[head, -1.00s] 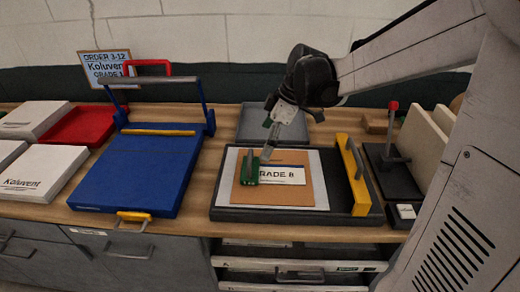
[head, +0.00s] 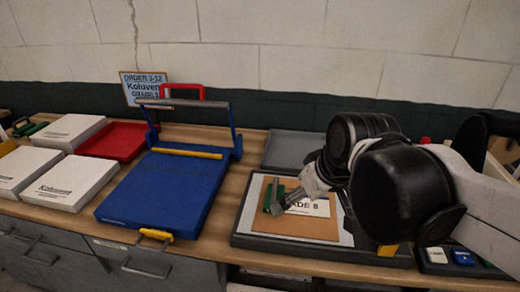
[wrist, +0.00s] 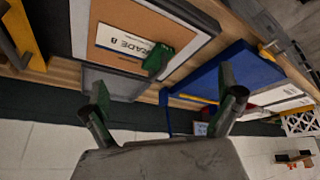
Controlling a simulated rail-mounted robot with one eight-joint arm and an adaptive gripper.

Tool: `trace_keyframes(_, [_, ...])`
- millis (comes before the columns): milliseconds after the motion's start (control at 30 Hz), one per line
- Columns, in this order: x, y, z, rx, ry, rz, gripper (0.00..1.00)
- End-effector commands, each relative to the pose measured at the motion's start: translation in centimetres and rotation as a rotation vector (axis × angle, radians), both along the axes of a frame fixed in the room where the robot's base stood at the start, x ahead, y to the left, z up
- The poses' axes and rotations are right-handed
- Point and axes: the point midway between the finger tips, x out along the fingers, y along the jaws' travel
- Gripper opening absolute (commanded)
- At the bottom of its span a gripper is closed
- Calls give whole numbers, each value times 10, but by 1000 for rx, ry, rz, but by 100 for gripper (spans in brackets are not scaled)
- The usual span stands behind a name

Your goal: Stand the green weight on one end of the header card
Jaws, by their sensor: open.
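The header card (head: 314,207), a white strip reading "GRADE 8", lies on a brown board (head: 300,228); it also shows in the wrist view (wrist: 120,42). The green weight (head: 268,194) stands at the card's left end; in the wrist view the weight (wrist: 158,58) is at the end after the "8" side's opposite edge. My gripper (head: 287,199) is open, with its green-tipped fingers spread in the wrist view (wrist: 165,84). The weight appears beyond the fingertips, not gripped. The head view overlaps gripper and weight, so the exact gap is unclear.
The brown board rests on a white sheet in a dark tray (head: 250,243). A grey tray (head: 287,150) lies behind. A blue press-like board (head: 165,190) with a raised handle stands left, beside a red tray (head: 115,140) and white boxes (head: 65,183). My arm hides the right side.

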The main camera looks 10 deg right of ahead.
Motion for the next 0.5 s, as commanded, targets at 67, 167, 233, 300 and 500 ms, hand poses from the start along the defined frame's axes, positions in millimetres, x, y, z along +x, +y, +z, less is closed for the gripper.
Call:
trace_keyframes(67, [-16, 2, -3, 18, -32, -69, 100])
trace_keyframes(167, [-29, 2, -6, 43, -71, -147, 100])
trace_keyframes(233, [-35, 2, -8, 59, -93, -189, 100])
trace_keyframes(300, [-39, 2, -9, 73, -109, -220, 100])
trace_keyframes(500, [-43, 2, -10, 87, -125, -252, 100])
